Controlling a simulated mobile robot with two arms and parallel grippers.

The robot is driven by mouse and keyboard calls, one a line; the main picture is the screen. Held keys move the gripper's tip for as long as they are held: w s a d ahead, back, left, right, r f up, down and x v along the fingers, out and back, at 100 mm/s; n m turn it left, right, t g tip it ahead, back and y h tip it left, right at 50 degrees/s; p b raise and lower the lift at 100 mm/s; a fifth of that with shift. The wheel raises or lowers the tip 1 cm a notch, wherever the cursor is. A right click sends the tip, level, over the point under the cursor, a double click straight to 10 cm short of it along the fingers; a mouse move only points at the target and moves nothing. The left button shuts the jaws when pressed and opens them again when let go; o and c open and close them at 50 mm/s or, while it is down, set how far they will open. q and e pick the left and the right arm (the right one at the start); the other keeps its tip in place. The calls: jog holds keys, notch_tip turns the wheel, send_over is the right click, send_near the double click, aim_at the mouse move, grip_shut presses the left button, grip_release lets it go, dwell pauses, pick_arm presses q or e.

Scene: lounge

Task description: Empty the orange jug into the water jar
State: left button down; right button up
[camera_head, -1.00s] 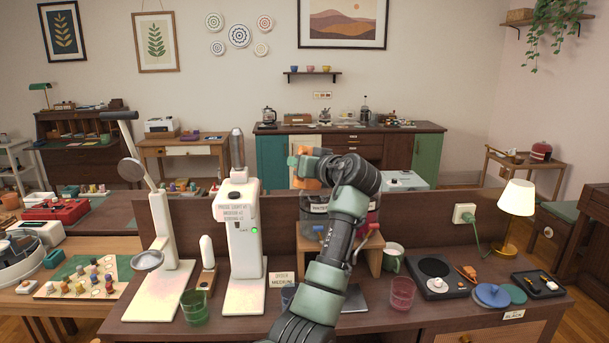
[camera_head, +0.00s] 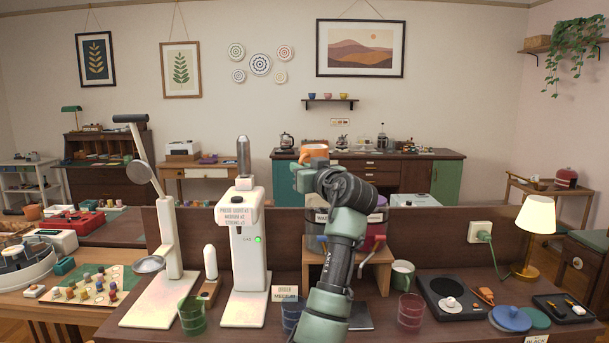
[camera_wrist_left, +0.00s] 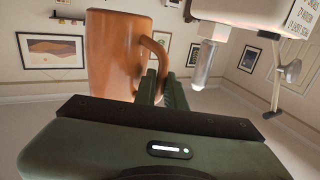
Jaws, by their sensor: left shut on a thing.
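The orange jug (camera_head: 314,152) is held up above the wooden stand, and it looks roughly upright. My left gripper (camera_head: 304,176) is shut on its handle. In the left wrist view the jug (camera_wrist_left: 115,55) fills the upper left, with its handle between the fingers (camera_wrist_left: 160,90). What is inside the jug is not visible. Behind my left arm, a grey jar (camera_head: 314,228) has a label starting "WA"; the rest is hidden, so I cannot be sure that it is the water jar. My right gripper is out of view.
A purple-red jar (camera_head: 376,234) is beside the grey jar on the wooden stand (camera_head: 383,262). A white machine (camera_head: 246,255) stands left of the stand. A green mug (camera_head: 402,275), a pink glass (camera_head: 410,312) and a lit lamp (camera_head: 534,222) stand to the right.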

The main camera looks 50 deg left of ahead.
aim_at(301, 148)
pick_arm(q)
jog(key=shift+s+r, duration=0.1)
jog(key=shift+r, duration=0.1)
notch_tip(301, 148, up, 5)
jog(key=p, duration=0.3)
jog(key=shift+p, duration=0.3)
jog(key=shift+f, duration=0.15)
jog(key=w+d+f+m+t+h, duration=0.3)
jog(key=d+f+m+t+h, duration=0.5)
jog(key=d+f, duration=1.25)
jog(key=s+d+f+m+t+h, duration=0.2)
jog(key=s+d+f+m+h, duration=0.1)
jog(key=s+d, duration=0.5)
jog(key=s+d+f+m+t+h, duration=0.3)
jog(key=s+d+f+h, duration=0.3)
jog(key=d, duration=0.7)
jog(key=s+f, duration=0.2)
jog(key=s, duration=0.1)
jog(key=shift+d, duration=0.3)
